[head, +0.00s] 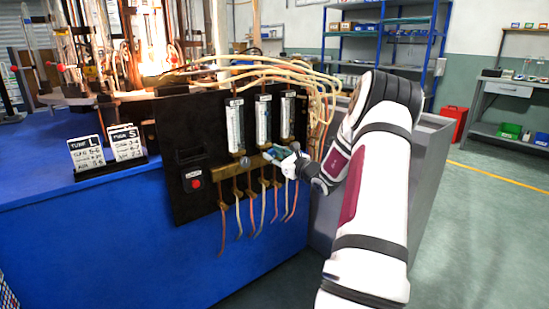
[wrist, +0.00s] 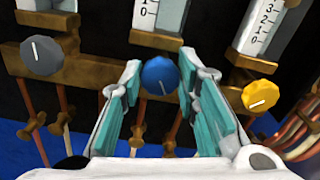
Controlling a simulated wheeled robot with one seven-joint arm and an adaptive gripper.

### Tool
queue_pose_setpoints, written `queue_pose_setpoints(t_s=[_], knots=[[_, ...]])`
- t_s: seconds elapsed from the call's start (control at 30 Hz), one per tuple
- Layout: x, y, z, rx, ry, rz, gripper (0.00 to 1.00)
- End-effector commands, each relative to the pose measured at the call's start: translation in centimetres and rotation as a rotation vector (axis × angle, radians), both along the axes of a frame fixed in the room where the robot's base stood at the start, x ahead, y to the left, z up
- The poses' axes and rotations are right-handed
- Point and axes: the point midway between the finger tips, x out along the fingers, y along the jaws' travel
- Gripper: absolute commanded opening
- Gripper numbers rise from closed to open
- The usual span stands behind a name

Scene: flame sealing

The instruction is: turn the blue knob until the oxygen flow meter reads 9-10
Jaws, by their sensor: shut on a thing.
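The blue knob (wrist: 160,75) sits on the brass manifold below the middle flow meter, its white pointer line tilted toward the lower right. My gripper (wrist: 160,70) has its teal-padded fingers on both sides of the knob, shut on it. In the head view my gripper (head: 271,154) reaches the manifold from the right and covers the knob. The middle flow meter (head: 263,121) stands upright above it. Its low marks, 1 and 0, show in the wrist view (wrist: 157,14). The float's reading cannot be made out.
A grey knob (wrist: 41,56) is to the left and a yellow knob (wrist: 260,94) to the right, close to my fingers. Hoses (head: 265,205) hang below the manifold. A red button (head: 195,183) is on the black panel (head: 195,125). Label cards (head: 105,150) stand on the blue bench.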

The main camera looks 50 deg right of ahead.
Motion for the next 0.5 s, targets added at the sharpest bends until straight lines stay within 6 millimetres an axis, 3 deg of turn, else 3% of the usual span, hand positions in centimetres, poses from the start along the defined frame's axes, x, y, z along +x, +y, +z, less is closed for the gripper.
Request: queue_pose_setpoints(t_s=[0.13, 0.17, 0.23, 0.5], knots=[[-0.04, -0.02, -0.03, 0.002, 0.000, 0.000, 0.01], [-0.04, -0.02, -0.03, 0.002, 0.000, 0.000, 0.34], [-0.03, -0.02, -0.03, 0.002, 0.000, 0.000, 0.48], [-0.03, -0.01, -0.01, 0.003, 0.000, 0.000, 0.48]])
